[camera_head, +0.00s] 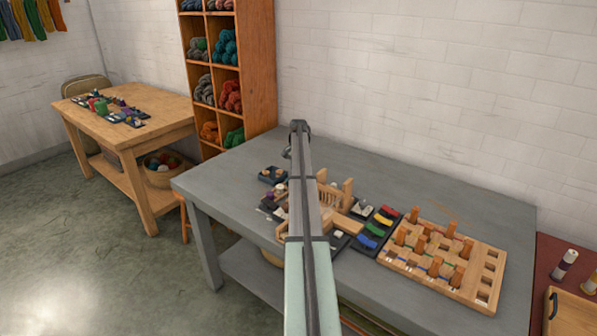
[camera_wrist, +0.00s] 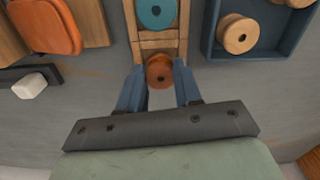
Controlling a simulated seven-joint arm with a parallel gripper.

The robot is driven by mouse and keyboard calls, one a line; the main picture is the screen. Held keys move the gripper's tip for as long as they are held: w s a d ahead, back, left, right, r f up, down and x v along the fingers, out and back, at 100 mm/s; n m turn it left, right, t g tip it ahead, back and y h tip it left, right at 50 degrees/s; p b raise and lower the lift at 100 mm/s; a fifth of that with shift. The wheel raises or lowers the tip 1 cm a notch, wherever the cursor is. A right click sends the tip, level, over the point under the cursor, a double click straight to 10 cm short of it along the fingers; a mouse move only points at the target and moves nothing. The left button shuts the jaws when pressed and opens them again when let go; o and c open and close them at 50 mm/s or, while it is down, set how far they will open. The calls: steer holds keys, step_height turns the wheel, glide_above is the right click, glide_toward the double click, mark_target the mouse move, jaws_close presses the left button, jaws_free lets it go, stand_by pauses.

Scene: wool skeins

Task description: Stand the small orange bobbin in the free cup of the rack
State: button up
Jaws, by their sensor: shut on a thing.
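A small orange-brown bobbin (camera_wrist: 160,70), seen from above with a dark centre hole, is between the two blue fingers of my gripper (camera_wrist: 159,88) in the wrist view. My gripper is shut on it. The bobbin is at the near end of a wooden rack (camera_wrist: 155,44), overlapping its edge in the picture. I cannot tell how high it is or whether it touches the rack. A teal bobbin (camera_wrist: 157,12) sits farther along the rack. The cup between or below them is not clearly visible. In the head view my arm hides the gripper and bobbin.
A dark blue tray (camera_wrist: 212,50) holds a pale wooden bobbin (camera_wrist: 237,34), close right of the rack. An orange piece (camera_wrist: 44,27) and a white block (camera_wrist: 30,85) lie left. On the grey table (camera_head: 420,190), a pegged wooden board (camera_head: 484,293) stands right; the back is clear.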

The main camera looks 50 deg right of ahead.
steer(key=shift+f, duration=0.2)
steer(key=o, duration=1.5)
steer(key=shift+r, duration=0.15)
steer(key=shift+r, duration=3.6)
